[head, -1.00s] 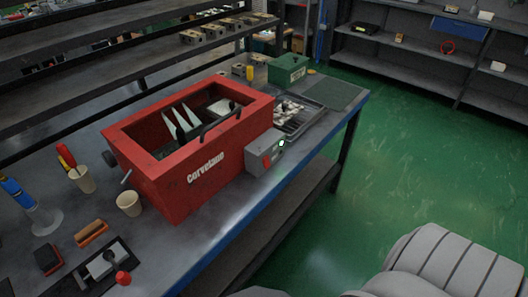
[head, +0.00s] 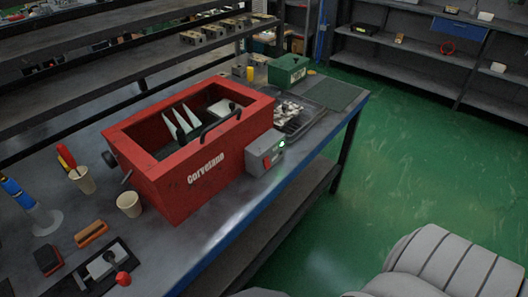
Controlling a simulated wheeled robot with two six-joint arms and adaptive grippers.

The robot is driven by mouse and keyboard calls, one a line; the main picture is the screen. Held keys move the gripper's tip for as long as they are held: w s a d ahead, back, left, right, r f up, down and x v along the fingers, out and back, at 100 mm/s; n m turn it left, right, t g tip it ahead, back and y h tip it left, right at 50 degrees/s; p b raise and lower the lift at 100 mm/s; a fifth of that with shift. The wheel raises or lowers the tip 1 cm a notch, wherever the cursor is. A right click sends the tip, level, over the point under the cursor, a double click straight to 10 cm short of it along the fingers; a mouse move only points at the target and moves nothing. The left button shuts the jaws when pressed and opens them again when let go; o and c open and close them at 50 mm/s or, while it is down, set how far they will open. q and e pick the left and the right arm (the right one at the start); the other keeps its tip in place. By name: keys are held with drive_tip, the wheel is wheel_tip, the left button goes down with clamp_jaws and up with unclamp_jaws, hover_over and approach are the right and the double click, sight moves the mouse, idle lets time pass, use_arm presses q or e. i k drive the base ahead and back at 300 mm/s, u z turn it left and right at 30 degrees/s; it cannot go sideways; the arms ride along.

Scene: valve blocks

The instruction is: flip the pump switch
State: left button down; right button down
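A grey switch box (head: 264,154) is fixed to the right end of the red parts washer (head: 190,180) marked "Corvetano", at the bench's front edge. A red rocker switch (head: 268,161) is on the box's front face, small in the view. Beside it, at the upper right of the box, a small lamp (head: 281,143) glows green. Neither of my grippers is in view.
A drain tray (head: 293,118) with metal parts and a green box (head: 287,70) stand right of the washer. Paper cups (head: 129,204), brushes and a black tray with a red knob (head: 123,279) are at left. Green floor (head: 420,150) is open at right.

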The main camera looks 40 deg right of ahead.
sight(266, 164)
drive_tip(key=z, duration=1.25)
